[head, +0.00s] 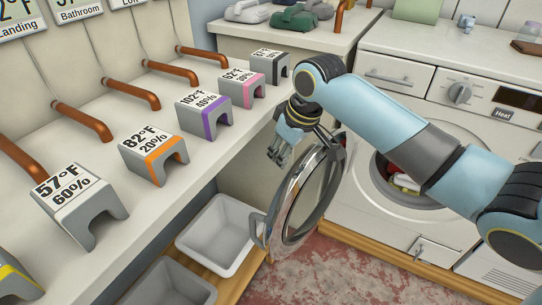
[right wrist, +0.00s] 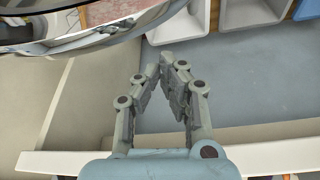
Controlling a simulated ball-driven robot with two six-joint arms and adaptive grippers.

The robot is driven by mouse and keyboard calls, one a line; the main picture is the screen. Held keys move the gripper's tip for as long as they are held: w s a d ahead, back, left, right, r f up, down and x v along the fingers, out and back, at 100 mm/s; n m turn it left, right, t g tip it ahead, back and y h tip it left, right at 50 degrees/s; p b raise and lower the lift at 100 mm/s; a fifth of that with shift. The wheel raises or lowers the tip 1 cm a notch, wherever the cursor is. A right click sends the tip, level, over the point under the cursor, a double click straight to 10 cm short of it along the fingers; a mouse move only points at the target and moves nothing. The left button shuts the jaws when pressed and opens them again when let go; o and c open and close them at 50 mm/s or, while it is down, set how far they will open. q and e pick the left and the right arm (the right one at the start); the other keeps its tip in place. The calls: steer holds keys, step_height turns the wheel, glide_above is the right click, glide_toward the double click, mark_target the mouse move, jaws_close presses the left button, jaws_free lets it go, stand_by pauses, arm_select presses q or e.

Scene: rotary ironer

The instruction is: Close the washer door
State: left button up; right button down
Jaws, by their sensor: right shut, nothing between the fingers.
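The washer door (head: 283,197), a round glass door with a shiny metal rim and a grey handle (head: 257,229), stands wide open to the left of the washer (head: 375,232). The washer opening shows coloured laundry (head: 404,183) inside, partly hidden by my right arm. My right gripper (head: 276,157) is shut and empty, just left of the door's upper rim, on the side away from the washer. In the right wrist view its fingers (right wrist: 160,68) converge with nothing between them, and the door rim (right wrist: 105,40) curves across the upper left. My left gripper is not in view.
A long counter (head: 165,205) at left carries several grey numbered blocks and copper pipes. A white bin (head: 217,235) and a grey bin (head: 168,284) sit below, near the door handle. The reddish floor (head: 325,275) before the washer looks clear.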

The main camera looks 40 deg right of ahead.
step_height(320, 180, down, 3)
steer(key=shift+s+a+r+b, duration=0.15)
steer(key=shift+b, duration=0.2)
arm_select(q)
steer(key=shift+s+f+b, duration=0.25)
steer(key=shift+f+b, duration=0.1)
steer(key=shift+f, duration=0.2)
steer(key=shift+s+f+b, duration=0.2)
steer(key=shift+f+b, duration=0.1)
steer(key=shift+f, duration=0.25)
arm_select(e)
steer(key=x, duration=0.6)
steer(key=shift+w, duration=0.2)
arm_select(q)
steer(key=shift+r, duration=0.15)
arm_select(e)
steer(key=shift+s+r, duration=0.1)
steer(key=shift+s, duration=0.05)
